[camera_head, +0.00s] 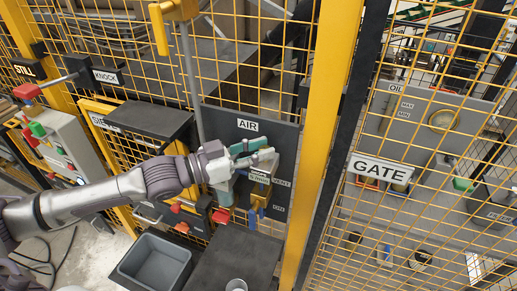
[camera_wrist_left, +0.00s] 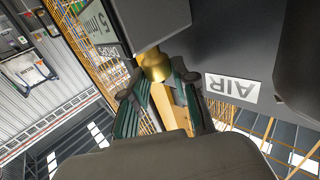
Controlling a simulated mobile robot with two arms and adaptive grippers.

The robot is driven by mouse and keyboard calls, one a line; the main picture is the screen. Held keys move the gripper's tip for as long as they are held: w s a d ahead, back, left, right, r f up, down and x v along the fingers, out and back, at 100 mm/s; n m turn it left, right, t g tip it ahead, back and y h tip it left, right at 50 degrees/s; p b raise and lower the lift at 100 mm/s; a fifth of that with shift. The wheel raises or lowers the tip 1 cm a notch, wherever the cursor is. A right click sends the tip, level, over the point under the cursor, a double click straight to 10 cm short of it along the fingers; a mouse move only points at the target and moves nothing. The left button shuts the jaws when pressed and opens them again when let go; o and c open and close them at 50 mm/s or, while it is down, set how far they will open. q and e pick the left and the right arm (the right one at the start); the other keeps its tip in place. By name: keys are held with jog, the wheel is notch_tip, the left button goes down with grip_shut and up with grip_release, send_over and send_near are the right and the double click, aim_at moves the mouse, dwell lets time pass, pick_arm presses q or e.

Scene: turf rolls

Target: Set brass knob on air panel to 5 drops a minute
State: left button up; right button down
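The brass knob (camera_wrist_left: 157,66) shows at the upper middle of that view, beside a grey box-like part. My left gripper (camera_head: 262,153) is in front of the panel and hides the knob in the head view. Its green-padded fingers (camera_wrist_left: 160,85) are apart, with the knob between their tips; contact is not clear. My right gripper is out of view.
A yellow post (camera_head: 325,130) stands close right of the panel, followed by the GATE mesh with its label (camera_head: 379,168). A grey bin (camera_head: 153,262) and a dark tabletop (camera_head: 235,262) lie below my arm. A control box (camera_head: 62,145) is at left.

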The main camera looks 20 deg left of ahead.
pick_arm(q)
jog(key=o, duration=0.4)
jog(key=shift+w+d, duration=0.1)
jog(key=v, duration=1.2)
dwell(0.7)
